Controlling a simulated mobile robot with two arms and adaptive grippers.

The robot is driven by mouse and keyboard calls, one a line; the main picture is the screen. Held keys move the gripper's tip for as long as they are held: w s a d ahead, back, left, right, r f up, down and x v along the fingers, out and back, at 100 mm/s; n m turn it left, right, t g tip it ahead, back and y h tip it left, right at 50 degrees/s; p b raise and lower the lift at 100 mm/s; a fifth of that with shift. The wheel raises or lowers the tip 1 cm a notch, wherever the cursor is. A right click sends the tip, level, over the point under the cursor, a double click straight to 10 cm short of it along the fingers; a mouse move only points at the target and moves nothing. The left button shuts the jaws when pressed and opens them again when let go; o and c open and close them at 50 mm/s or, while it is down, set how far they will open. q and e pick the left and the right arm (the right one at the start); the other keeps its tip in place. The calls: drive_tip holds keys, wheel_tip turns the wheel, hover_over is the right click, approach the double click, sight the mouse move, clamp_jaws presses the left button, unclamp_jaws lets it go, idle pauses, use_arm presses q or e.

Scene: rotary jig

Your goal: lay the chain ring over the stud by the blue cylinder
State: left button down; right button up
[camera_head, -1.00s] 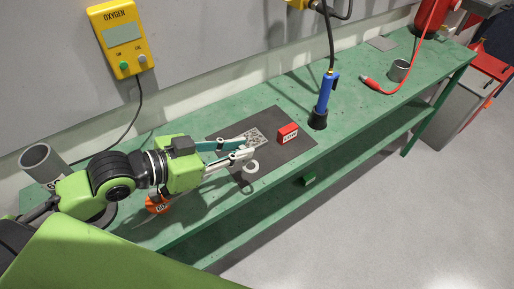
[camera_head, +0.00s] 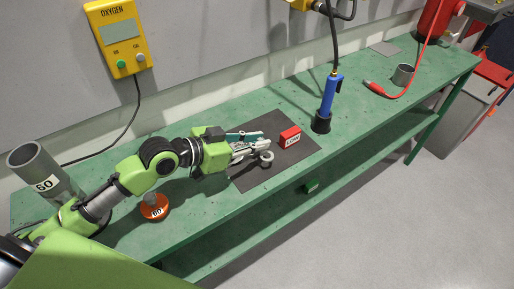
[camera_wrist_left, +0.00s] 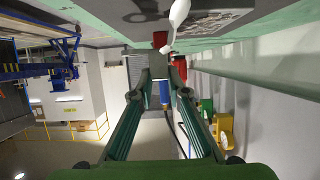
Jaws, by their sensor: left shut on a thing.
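My left gripper (camera_head: 263,146) is shut on a pale ring (camera_head: 267,157), which I take for the chain ring. The ring is at the fingertips above the dark mat, just left of the red block. A white piece (camera_wrist_left: 178,14) shows beyond the fingertips in the left wrist view. My right gripper is not in view.
The red labelled block (camera_head: 290,137) lies on the dark mat (camera_head: 262,178). An orange disc (camera_head: 155,207) and a large grey tube (camera_head: 42,170) are at left on the green bench (camera_head: 205,200). A grey cup (camera_head: 403,75) and a red cable clip (camera_head: 376,88) are at right.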

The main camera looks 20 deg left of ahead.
sight(263, 152)
use_arm(q)
drive_tip(key=shift+w+f, duration=0.2)
drive_tip(key=shift+f, duration=1.6)
drive_tip(key=shift+f, duration=0.2)
drive_tip(key=c, duration=2)
unclamp_jaws()
drive_tip(key=shift+o, duration=0.2)
